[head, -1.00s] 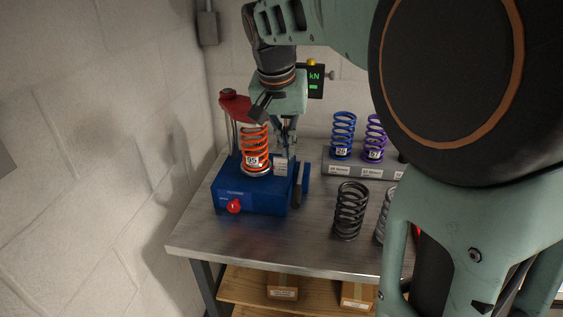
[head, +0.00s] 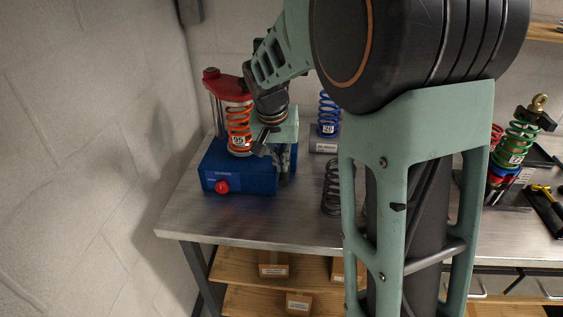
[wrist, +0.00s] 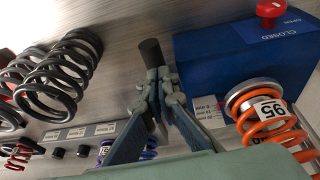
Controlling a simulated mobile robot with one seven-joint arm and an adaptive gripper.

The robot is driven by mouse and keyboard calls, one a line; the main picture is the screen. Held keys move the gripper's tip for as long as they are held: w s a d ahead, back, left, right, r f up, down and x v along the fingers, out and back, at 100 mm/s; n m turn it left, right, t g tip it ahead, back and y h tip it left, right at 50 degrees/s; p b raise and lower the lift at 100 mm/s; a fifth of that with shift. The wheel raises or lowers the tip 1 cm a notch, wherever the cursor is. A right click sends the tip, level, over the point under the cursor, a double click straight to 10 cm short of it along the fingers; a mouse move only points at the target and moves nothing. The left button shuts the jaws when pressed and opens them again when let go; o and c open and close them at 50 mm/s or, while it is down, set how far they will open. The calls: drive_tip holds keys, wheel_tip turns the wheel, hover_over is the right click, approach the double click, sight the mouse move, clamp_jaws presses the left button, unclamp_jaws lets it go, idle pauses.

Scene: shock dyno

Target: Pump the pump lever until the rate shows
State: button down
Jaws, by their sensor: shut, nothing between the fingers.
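The blue pump base (head: 235,174) stands on the bench with an orange spring (head: 238,132) marked 95 on it, under a red top arm (head: 226,88). It also shows at upper right in the wrist view (wrist: 240,68). The pump lever's dark round end (wrist: 151,50) shows just past my fingertips, beside the base. Its lower part is hidden by my fingers. My gripper (wrist: 160,88) is shut and empty, right at the lever; I cannot tell whether they touch. In the head view my gripper (head: 283,165) is at the base's right side. The rate display is hidden behind my arm.
A red knob (head: 222,187) is on the base's front, with a CLOSED/OPEN label in the wrist view. Dark coil springs (wrist: 62,72) stand left of my gripper. A blue spring (head: 328,112) stands on a labelled rack behind. The bench front left is clear.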

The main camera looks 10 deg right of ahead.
sight(282, 174)
drive_tip(key=f+b, duration=0.1)
drive_tip(key=b, duration=0.1)
drive_tip(key=f+t+b, duration=0.1)
drive_tip(key=b, duration=0.1)
drive_tip(key=f+b, duration=0.1)
drive_tip(key=b, duration=0.1)
drive_tip(key=shift+s+a, duration=0.1)
drive_tip(key=shift+s, duration=0.15)
wheel_tip(282, 174, down, 4)
drive_tip(key=b, duration=0.4)
drive_tip(key=shift+s+r+t+h, duration=0.1)
drive_tip(key=shift+r+t+h, duration=0.1)
drive_tip(key=shift+t+h, duration=0.1)
drive_tip(key=shift+r, duration=0.1)
